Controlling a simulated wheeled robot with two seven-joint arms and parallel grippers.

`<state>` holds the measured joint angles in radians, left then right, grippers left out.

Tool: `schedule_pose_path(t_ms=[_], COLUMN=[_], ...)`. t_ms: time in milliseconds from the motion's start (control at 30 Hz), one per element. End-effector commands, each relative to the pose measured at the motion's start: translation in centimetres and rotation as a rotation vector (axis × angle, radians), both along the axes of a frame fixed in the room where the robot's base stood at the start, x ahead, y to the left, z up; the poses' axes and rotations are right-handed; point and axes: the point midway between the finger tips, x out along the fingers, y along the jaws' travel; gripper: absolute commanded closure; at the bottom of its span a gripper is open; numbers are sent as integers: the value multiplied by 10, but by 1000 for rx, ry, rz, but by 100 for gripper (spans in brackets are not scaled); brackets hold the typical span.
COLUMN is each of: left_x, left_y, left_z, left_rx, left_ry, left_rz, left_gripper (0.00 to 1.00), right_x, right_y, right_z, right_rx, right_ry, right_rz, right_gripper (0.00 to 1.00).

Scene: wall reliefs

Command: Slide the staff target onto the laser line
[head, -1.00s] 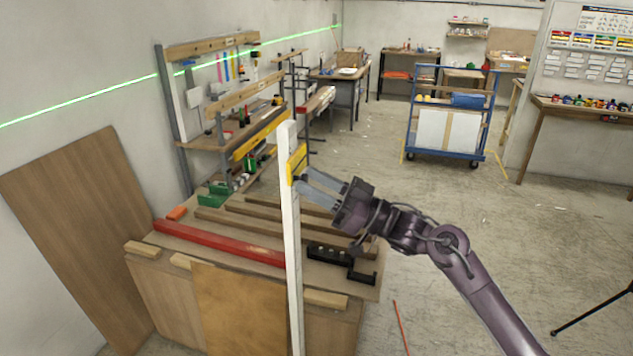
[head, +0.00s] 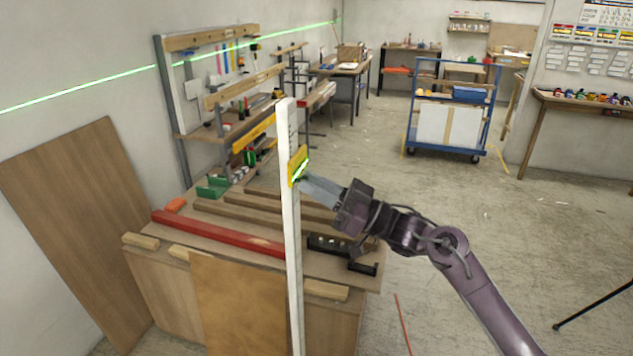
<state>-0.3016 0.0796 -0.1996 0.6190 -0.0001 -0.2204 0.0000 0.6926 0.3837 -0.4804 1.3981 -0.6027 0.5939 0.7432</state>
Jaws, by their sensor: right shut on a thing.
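The white staff (head: 291,235) stands upright in front of the workbench. The yellow target (head: 294,160) sits on it, a little below the staff's top. A bright green streak of laser light crosses the target's face at a slant, in its lower part. The green laser line (head: 80,95) also runs along the left wall. My right gripper (head: 304,183) comes in from the right and is shut on the target at its right edge. The fingertips are partly hard to make out there. My left gripper is not in view.
The workbench (head: 225,236) behind the staff carries a red beam (head: 215,233), wooden strips and a black tool (head: 340,246). A brown board (head: 75,220) leans on the left wall. A blue cart (head: 452,95) stands farther back. The floor to the right is mostly clear.

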Motion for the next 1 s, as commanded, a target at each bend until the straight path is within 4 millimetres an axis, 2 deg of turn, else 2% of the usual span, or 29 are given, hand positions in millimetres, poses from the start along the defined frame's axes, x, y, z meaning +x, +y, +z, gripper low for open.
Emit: schedule_pose_path(t_ms=[33, 67, 367, 400, 533, 833, 1000], left_x=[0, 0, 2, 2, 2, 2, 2], left_y=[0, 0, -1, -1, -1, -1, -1], left_z=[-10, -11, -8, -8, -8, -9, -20], left_rx=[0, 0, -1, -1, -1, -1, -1], left_ry=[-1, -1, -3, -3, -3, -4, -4], left_rz=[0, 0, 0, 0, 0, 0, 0], left_gripper=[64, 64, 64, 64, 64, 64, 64], right_x=[0, 0, 0, 0, 0, 0, -6], right_y=[0, 0, 0, 0, 0, -2, -21], right_z=[-13, -14, -11, -11, -11, -13, -24], right_rx=[-2, -2, -1, -1, -1, -1, -2], right_ry=[4, 4, 2, 2, 1, 2, 3], right_rz=[0, 0, -1, -1, 0, -1, -1], right_gripper=[100, 100, 100, 76, 60, 60, 60])
